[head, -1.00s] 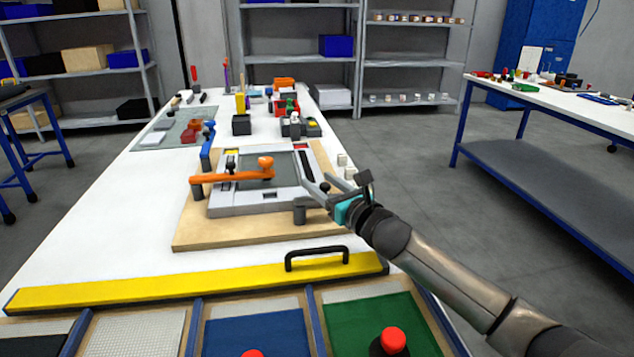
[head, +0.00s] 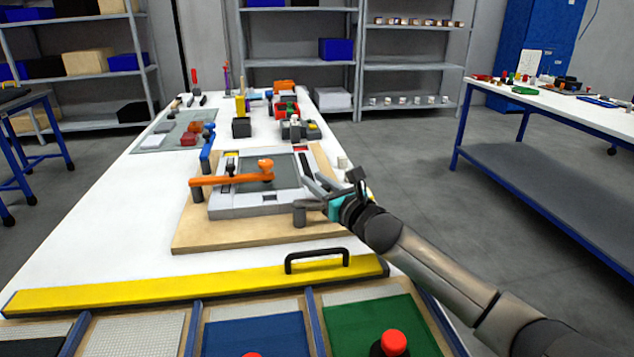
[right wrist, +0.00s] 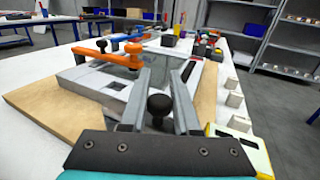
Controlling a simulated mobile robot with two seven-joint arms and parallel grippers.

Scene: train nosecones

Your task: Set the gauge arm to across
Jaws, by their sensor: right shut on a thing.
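The orange arm (head: 222,180) lies over the left part of the grey-white frame (head: 250,207), from a round orange hub (head: 266,165) out past the left edge. It also shows in the right wrist view (right wrist: 103,58). My right gripper (head: 318,187) is at the frame's right side, apart from the orange arm. In the right wrist view its two fingers (right wrist: 158,95) are closed about a black round knob (right wrist: 158,104). The knob is hidden by the gripper in the head view. My left gripper is not in view.
The frame sits on a wooden board (head: 205,236). A grey post (head: 299,214) stands near its front right. A yellow bar with a black handle (head: 317,256) lies in front. Small white blocks (right wrist: 235,100) stand to the right. Bare white table (head: 110,230) lies to the left.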

